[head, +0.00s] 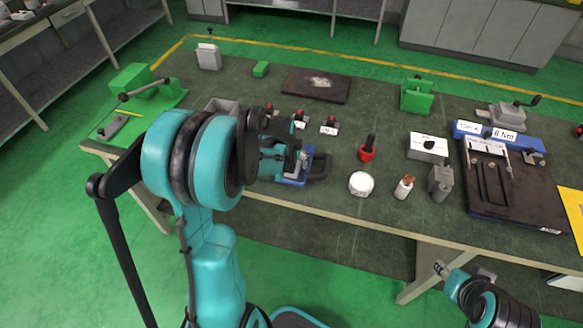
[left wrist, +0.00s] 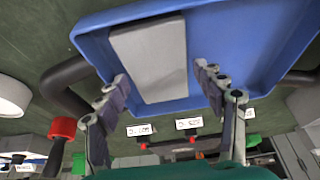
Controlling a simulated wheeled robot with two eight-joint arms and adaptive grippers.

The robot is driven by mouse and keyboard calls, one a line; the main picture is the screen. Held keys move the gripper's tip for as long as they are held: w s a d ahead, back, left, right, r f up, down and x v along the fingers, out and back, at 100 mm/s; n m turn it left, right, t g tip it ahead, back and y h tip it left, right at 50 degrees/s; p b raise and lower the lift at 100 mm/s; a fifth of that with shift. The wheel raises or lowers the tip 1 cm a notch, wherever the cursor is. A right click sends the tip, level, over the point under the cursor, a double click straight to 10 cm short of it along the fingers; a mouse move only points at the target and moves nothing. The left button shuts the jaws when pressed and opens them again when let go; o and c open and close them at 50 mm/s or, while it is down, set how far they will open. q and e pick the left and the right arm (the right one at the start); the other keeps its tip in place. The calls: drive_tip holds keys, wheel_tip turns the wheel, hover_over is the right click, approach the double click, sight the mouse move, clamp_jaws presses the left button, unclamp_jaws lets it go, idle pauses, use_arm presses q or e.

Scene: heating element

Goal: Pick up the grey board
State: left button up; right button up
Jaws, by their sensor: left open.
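The grey board (left wrist: 150,55) is a flat light-grey slab lying in a blue tray (left wrist: 245,40) in the left wrist view. My left gripper (left wrist: 165,80) is open, with one finger toward each long side of the board; I cannot tell whether either touches it. In the head view my left gripper (head: 296,160) is over the blue tray (head: 292,181), and my arm hides much of the tray. The board is hard to make out there. My right gripper (head: 441,269) is low at the bottom right, off the table's front edge, and its opening is unclear.
Near the tray stand a red-based black-handled tool (head: 367,150), a white round container (head: 361,184) and a grey block (head: 440,182). Several labelled red-topped items (head: 330,126) are behind it. A dark fixture plate (head: 510,200) is on the right.

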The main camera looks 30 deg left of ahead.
use_arm(q)
drive_tip(key=shift+w+f, duration=0.2)
drive_tip(key=shift+f, duration=0.15)
drive_tip(key=shift+r, duration=0.1)
drive_tip(key=c, duration=0.9)
drive_tip(key=shift+r, duration=0.1)
